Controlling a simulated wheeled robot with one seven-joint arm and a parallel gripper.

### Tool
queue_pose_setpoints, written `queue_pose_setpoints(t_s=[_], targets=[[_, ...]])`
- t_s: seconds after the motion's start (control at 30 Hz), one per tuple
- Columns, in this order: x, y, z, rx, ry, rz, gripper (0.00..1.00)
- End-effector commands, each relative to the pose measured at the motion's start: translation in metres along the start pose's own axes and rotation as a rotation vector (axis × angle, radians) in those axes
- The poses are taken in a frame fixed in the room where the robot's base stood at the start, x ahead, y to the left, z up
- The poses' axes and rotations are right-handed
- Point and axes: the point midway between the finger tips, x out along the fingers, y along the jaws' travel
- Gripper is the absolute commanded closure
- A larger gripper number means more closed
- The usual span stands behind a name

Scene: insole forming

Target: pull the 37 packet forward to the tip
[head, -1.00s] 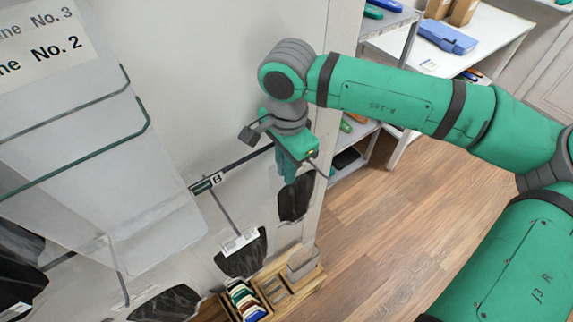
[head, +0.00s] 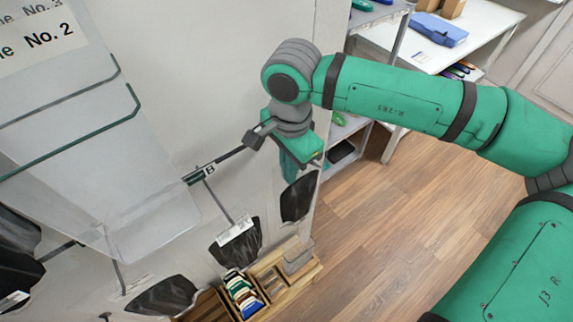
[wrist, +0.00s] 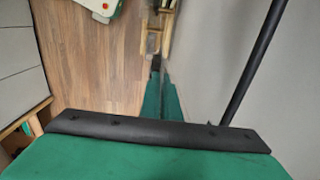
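My gripper (head: 299,168) is beside the pale panel, at the far right end of the visible dark rod. A black packet (head: 299,199) hangs directly below its fingers. The fingers look shut on the packet's top edge; its label is hidden and I cannot read a number. In the wrist view my gripper's two green fingers (wrist: 161,98) lie close together, and the packet cannot be made out. Another black packet (head: 237,241) with a white label hangs below the dark rod (head: 230,155), lower left of my gripper. A small tag marked B (head: 208,170) sits on the rod.
More black packets (head: 163,297) hang at lower left. A clear panel (head: 120,190) stands in front of them. A wooden organiser (head: 285,274) is below. Shelves (head: 345,130) and a white table with a blue case (head: 440,29) are behind. The floor at right is clear.

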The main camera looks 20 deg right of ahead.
Motion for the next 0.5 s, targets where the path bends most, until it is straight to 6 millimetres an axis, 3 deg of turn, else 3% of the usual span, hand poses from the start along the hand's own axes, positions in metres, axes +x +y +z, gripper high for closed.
queue_pose_setpoints(t_s=[0.5], targets=[[-0.0004,0.0116,0.0026,-0.016,0.000,0.000,1.00]])
